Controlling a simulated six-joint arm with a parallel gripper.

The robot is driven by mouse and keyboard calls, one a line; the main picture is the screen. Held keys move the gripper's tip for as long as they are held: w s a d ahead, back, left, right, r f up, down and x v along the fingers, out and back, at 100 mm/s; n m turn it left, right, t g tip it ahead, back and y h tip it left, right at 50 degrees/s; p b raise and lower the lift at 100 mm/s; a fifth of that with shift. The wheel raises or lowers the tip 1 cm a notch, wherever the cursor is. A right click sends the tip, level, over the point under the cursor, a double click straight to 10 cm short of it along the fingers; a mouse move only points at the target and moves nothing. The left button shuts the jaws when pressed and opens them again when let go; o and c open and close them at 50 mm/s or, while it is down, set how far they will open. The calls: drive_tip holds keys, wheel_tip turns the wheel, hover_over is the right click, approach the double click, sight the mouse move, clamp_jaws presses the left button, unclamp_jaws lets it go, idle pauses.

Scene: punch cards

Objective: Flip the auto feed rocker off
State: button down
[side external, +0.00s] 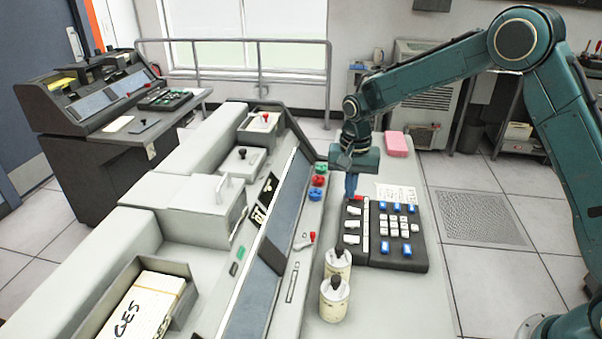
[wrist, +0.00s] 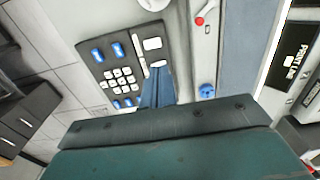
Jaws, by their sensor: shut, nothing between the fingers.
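A black key panel (side external: 383,254) lies on the light desk, with white and blue keys. Along its left side runs a column of larger white rockers (side external: 351,225); I cannot read which is auto feed or which way each is tipped. In the wrist view, white rockers (wrist: 152,43) show just beyond the fingertips. My gripper (side external: 351,194) is shut and empty, pointing down over the far left end of the panel. Its blue fingers (wrist: 158,70) hide part of the panel in the wrist view. I cannot tell whether the fingertips touch a rocker.
Red, blue and green knobs (side external: 318,181) stand left of my gripper. A red-tipped lever (side external: 312,237) is nearer the camera. Two cream canisters (side external: 335,298) with dark knobs stand in front of the panel. A pink block (side external: 396,144) lies behind. The desk's right strip is clear.

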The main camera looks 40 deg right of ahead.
sight(350, 240)
drive_tip(key=shift+f, duration=0.2)
idle(0.3)
wheel_tip(350, 240, down, 14)
drive_tip(key=shift+r, duration=0.1)
idle(0.7)
idle(0.3)
drive_tip(key=shift+w+f, duration=0.1)
drive_tip(key=shift+f, duration=0.15)
drive_tip(key=shift+d+r, duration=0.1)
drive_tip(key=shift+r, duration=0.05)
drive_tip(key=shift+s+d+r, duration=0.25)
drive_tip(key=shift+s+d, duration=0.1)
drive_tip(key=shift+s, duration=0.1)
drive_tip(key=shift+r, duration=0.1)
idle(0.5)
